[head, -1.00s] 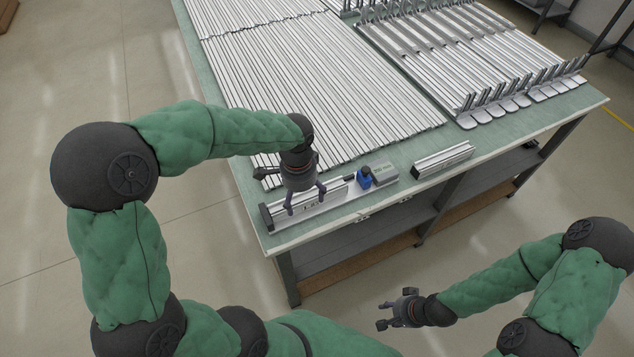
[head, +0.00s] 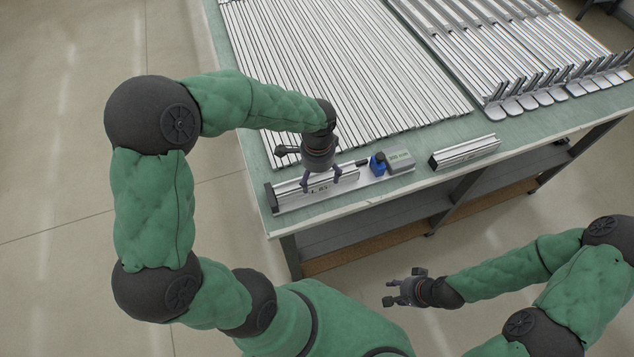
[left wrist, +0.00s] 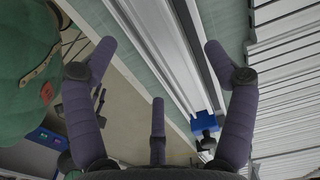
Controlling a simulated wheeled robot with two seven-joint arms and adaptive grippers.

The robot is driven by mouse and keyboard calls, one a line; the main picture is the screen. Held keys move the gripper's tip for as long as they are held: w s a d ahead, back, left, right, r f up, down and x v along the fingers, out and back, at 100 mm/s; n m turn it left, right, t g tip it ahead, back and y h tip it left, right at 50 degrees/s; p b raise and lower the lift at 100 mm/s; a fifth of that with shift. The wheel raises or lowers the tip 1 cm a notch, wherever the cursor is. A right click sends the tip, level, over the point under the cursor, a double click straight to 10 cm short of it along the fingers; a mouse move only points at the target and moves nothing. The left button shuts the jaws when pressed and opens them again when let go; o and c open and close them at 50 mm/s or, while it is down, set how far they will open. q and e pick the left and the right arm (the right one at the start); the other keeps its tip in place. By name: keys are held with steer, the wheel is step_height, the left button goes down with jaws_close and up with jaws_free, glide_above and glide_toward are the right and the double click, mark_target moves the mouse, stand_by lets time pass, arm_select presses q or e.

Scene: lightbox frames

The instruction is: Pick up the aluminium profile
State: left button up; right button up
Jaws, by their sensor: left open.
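A silver aluminium profile (head: 345,184) lies in a long fixture near the table's front edge, partly hidden by my left gripper. A blue block (head: 377,163) and a grey box (head: 400,160) are at the fixture's right end. My left gripper (head: 322,184) is open over the profile, its fingers pointing down. My right gripper (head: 405,290) is open and empty, away from the table's front edge.
Another short profile with a dark end (head: 466,152) lies to the right of the fixture on the green table (head: 350,208). Many long profiles (head: 340,70) cover the table behind. Rows of metal parts with upright ends (head: 510,50) are at the back right.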

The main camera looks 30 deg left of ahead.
mark_target(318, 180)
arm_select(q)
step_height(318, 180, down, 4)
steer(key=shift+w+r+b, duration=0.1)
steer(key=shift+r+b, duration=0.1)
steer(key=shift+b, duration=0.25)
steer(key=c, duration=1.4)
steer(key=shift+r, duration=0.1)
